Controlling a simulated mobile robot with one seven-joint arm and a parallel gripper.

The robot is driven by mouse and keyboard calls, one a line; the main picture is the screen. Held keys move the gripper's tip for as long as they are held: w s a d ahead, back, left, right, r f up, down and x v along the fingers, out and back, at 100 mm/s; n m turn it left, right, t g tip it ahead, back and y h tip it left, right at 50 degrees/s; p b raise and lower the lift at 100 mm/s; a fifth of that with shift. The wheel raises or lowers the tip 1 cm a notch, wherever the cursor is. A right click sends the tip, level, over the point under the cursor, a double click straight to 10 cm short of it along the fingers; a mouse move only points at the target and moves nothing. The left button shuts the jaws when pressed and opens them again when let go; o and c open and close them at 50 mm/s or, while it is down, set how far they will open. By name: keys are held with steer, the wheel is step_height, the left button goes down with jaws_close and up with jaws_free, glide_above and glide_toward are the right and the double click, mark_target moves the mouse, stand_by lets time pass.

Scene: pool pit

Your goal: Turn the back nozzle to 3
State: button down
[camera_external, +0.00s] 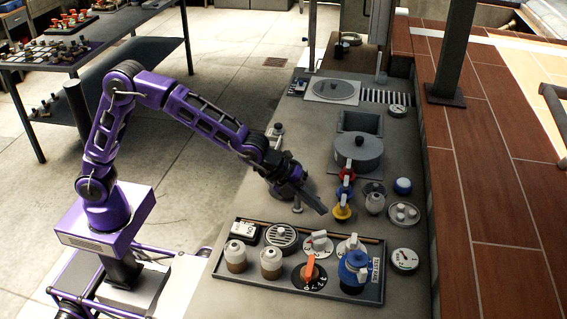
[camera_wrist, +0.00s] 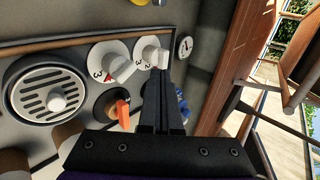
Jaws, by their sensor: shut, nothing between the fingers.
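Two white numbered dials with white handles sit side by side in a tray (camera_external: 225,275). In the outside view they are the left white dial (camera_external: 318,243) and the right white dial (camera_external: 350,246). In the wrist view the left one (camera_wrist: 110,62) and the right one (camera_wrist: 150,54) show near the top. A black dial with an orange handle (camera_external: 309,272) sits in front of them; it also shows in the wrist view (camera_wrist: 122,112). I cannot tell which is called the back nozzle. My gripper (camera_external: 322,209) is shut and empty, above the tray's back edge. Its fingertips (camera_wrist: 160,74) overlap the right white dial in the wrist view.
A round grille (camera_external: 281,237) and two jars (camera_external: 236,257) are at the left. Behind the tray are colored valves (camera_external: 343,211) and a grey pot (camera_external: 358,152). A gauge (camera_external: 404,260) lies right of the tray.

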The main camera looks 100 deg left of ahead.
mark_target(353, 244)
steer(key=x, duration=0.9)
steer(key=shift+a, duration=0.1)
steer(key=shift+w+a+m+g+h, duration=0.15)
steer(key=shift+w+a+m+h, duration=0.15)
steer(key=shift+m+h, duration=0.5)
steer(key=shift+w+a+m+g+h, duration=0.15)
steer(key=shift+a+m+h, duration=0.25)
steer(key=shift+m, duration=0.6)
steer(key=shift+w+a+m+g+h+p, duration=0.1)
steer(key=shift+w+m+g+h+p, duration=0.25)
steer(key=shift+m+h, duration=0.5)
steer(key=shift+w+a+m+g+h+p, duration=0.2)
steer(key=shift+m+g+h+p, duration=0.15)
steer(key=shift+m+h, duration=0.5)
stand_by(0.3)
steer(key=shift+w+a+b, duration=0.2)
steer(key=shift+w+b, duration=0.55)
steer(key=shift+w, duration=0.05)
stand_by(2.4)
